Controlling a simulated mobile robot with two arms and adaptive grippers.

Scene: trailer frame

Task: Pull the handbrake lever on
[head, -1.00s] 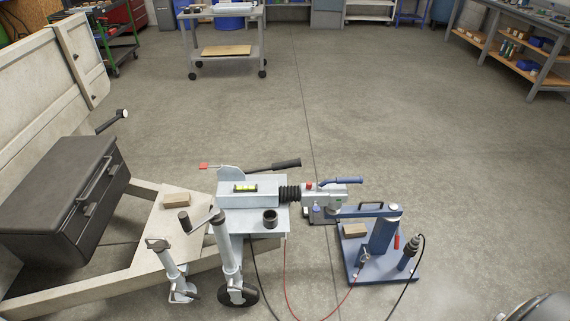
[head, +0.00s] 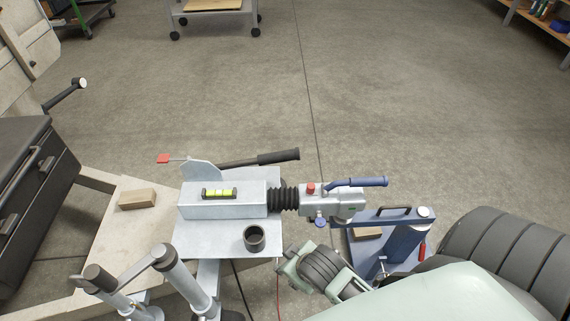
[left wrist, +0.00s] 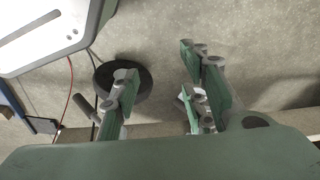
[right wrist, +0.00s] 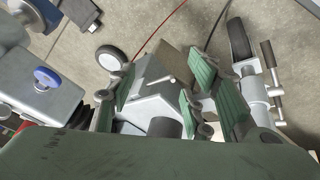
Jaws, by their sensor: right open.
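The handbrake lever, with a black grip (head: 278,157), lies nearly level behind the grey drawbar housing (head: 225,203), its grip pointing right. Its metal bracket (head: 203,170) stands at the left, beside a red tab (head: 163,158). My right gripper (head: 285,262) is in front of the housing plate, low and right of the black ring, apart from the lever. In the right wrist view its green fingers (right wrist: 162,92) are parted over grey metal parts; I cannot make out the lever there. My left gripper (left wrist: 162,92) shows only in the left wrist view, open and empty above the floor.
The coupling head (head: 330,200) with a blue handle (head: 358,182) extends right of a black bellows (head: 283,199). A blue stand (head: 405,245) is partly hidden by my right arm. A crank (head: 130,270) stands at the front left.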

